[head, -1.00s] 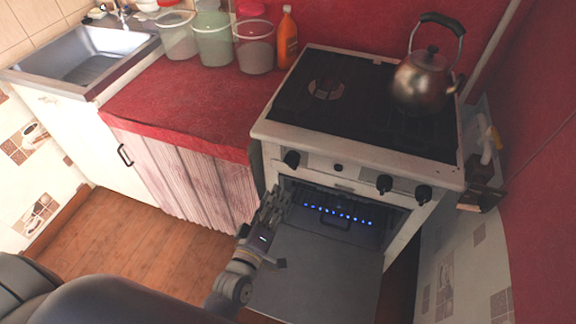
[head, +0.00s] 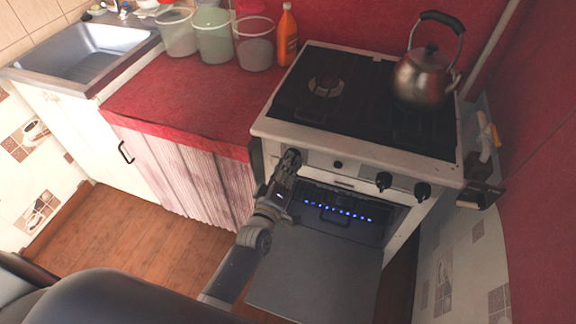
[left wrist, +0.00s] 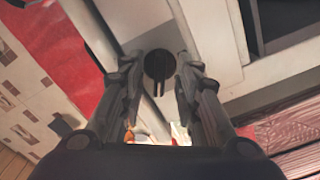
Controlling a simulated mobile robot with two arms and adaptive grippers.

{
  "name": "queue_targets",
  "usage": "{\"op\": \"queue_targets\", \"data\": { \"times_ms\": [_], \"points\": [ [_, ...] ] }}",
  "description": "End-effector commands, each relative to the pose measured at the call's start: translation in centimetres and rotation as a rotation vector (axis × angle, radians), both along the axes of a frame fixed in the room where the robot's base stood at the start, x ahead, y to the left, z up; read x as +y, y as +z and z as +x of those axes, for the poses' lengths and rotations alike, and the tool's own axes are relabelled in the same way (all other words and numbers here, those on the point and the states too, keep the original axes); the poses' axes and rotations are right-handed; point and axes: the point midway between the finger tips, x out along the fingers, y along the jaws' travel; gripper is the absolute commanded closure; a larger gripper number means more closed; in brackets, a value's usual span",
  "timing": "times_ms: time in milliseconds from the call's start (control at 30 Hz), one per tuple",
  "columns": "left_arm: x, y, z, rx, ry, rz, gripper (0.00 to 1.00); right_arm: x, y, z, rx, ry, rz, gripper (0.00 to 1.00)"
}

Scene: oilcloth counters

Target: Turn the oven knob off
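The white stove (head: 268,130) has its oven door (head: 315,270) folded down, and a row of blue flames (head: 338,208) burns inside. My left gripper (head: 288,162) is at the left end of the stove's control panel, over the left knob. In the left wrist view, a round black knob (left wrist: 160,66) with a raised grip bar sits between the two fingers, with a gap on each side. The gripper is open. In the head view the gripper largely hides this knob. Two more black knobs, one left (head: 384,181) and one right (head: 423,191), are on the panel's right. My right gripper is not in view.
A metal kettle (head: 422,80) stands on the hob's right side. A red-covered counter (head: 185,105) with several buckets and an orange bottle (head: 287,35) is left of the stove. The lowered oven door lies below my left arm.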

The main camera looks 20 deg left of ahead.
Motion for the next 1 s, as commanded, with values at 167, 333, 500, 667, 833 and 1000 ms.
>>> {"op": "queue_targets", "data": {
  "times_ms": [167, 333, 500, 667, 833, 1000],
  "points": [
    [0.0, -0.01, -0.01, 0.0, 0.0, 0.0, 0.7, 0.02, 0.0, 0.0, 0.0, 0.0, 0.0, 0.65],
    [-0.01, -0.02, -0.02, 0.0, 0.0, 0.0, 1.0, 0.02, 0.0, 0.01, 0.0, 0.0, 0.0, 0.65],
    [-0.01, -0.03, -0.04, 0.001, 0.0, 0.0, 1.0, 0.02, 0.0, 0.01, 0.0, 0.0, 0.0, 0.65],
    [-0.01, -0.03, -0.04, 0.001, 0.0, 0.013, 1.0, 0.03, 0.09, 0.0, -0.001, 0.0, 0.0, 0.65],
    [-0.02, -0.01, -0.04, 0.0, -0.001, 0.069, 1.0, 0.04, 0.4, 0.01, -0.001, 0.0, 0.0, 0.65],
    [-0.01, 0.08, -0.04, -0.004, 0.0, 0.178, 1.0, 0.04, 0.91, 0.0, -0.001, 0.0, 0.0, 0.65]
  ]
}}
